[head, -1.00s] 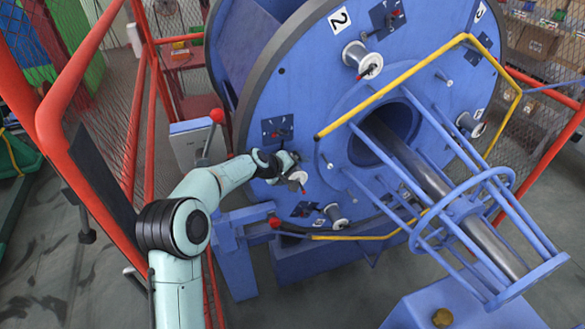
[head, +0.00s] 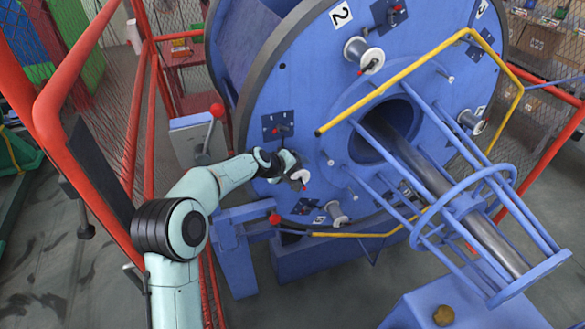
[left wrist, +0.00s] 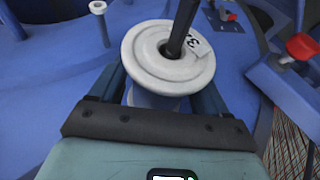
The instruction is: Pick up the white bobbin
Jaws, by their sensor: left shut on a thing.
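The white bobbin (left wrist: 160,40) fills the middle of the left wrist view, with a dark rod through its centre hole and a small printed label on its face. In the head view it is a small white disc (head: 299,176) at the lower left of the blue wheel's face. My left gripper (head: 290,170) is shut on it. In the left wrist view my gripper's fingers (left wrist: 160,92) lie on both sides of the bobbin, behind its front flange; their tips are hidden. I cannot tell whether the bobbin's back touches the wheel. My right gripper is not in view.
The big blue wheel (head: 290,95) carries other bobbins, one at the top (head: 365,56) and one below (head: 337,214). A yellow rail (head: 395,80) and a blue tubular cage (head: 490,200) stand to the right. A red fence rail (head: 75,80) runs along my arm's left.

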